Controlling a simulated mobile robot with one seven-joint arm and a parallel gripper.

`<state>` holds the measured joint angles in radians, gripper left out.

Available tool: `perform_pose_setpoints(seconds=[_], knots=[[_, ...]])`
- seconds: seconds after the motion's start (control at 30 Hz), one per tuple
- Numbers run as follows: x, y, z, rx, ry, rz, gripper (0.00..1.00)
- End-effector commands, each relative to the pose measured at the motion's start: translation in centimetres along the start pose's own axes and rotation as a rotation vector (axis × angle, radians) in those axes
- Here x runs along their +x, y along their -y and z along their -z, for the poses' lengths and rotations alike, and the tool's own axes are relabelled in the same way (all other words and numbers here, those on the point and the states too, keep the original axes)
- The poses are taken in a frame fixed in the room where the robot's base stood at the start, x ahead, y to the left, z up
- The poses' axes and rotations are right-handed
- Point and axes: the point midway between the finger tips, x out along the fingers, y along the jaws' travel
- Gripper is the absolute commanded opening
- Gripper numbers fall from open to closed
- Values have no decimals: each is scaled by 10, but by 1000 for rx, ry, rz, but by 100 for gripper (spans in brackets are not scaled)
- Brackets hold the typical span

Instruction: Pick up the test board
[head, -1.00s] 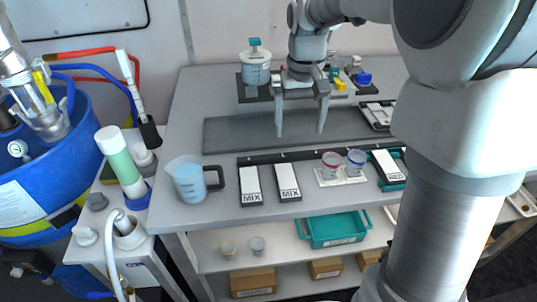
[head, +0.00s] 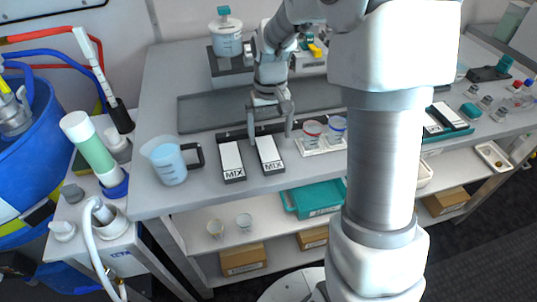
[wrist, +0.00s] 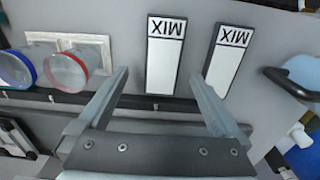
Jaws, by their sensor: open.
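Two white boards in dark frames, each marked MIX, lie side by side at the front of the bench: the left MIX board (head: 232,160) and the right MIX board (head: 269,152). No label reads "test board", so I cannot tell which board that is. My gripper (head: 270,136) is open and empty, pointing down above the rear ends of these boards. In the wrist view, the right MIX board (wrist: 165,65) lies between my fingers, and the left MIX board (wrist: 229,58) is beside the other finger. Neither finger clearly touches a board.
A jug of blue liquid (head: 168,160) stands left of the boards. A pale holder with a red-rimmed cup (head: 312,134) and a blue-rimmed cup (head: 337,130) sits right. A dark mat (head: 205,112) lies behind. My arm hides part of the bench.

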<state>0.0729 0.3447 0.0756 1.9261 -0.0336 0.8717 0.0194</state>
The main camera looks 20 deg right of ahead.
Motion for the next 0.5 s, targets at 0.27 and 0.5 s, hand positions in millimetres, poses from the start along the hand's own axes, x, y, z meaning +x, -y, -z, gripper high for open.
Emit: perform_pose_setpoints(seconds=[0.27, 0.5], knots=[[35, 5, 1, 0, 4, 1, 100], [53, 4, 1, 1, 0, 0, 100]])
